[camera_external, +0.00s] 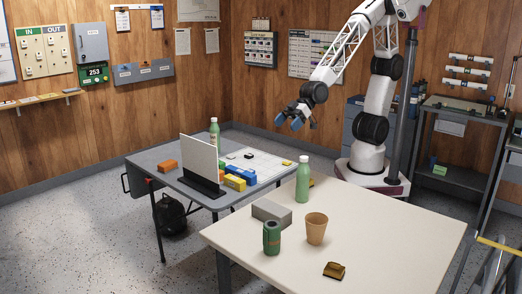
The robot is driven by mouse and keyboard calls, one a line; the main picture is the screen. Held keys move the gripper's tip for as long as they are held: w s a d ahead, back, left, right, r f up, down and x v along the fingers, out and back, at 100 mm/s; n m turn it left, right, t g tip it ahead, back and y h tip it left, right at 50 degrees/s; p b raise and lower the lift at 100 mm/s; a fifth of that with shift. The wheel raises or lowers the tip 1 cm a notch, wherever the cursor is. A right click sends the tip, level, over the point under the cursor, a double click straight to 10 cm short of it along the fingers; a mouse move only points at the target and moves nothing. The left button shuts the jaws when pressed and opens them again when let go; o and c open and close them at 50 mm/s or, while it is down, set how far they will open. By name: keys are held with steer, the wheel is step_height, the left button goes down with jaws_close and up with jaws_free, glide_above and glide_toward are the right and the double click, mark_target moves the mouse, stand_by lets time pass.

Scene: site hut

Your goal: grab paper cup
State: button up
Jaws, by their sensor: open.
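The paper cup (316,229) is tan-brown and stands upright on the pale table (400,230) in the foreground. Its open top faces up. My gripper (288,120) has blue fingertips and is open and empty. Nothing hides the cup.
Near the cup are a green can (271,238), a grey block (272,212), a green bottle (303,180) and a brown-yellow item (334,270). The grey folding table (150,161) holds a white upright panel (199,162) and coloured boxes. The pale table's right side is clear.

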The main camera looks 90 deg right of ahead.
steer(key=s+a+f+n+y, duration=0.2)
steer(key=s+a+f, duration=0.2)
steer(key=a+f, duration=0.8)
steer(key=n+t+y, duration=0.1)
steer(key=y, duration=0.1)
glide_toward(319, 218)
steer(key=w+a, duration=0.2)
steer(key=a, duration=0.1)
steer(key=shift+s+a+r, duration=0.1)
steer(key=shift+a+r, duration=0.05)
steer(key=shift+r, duration=0.15)
steer(key=shift+x, duration=1.3)
steer(key=shift+a, duration=0.1)
steer(key=shift+x, duration=2.55)
steer(key=c, duration=0.7)
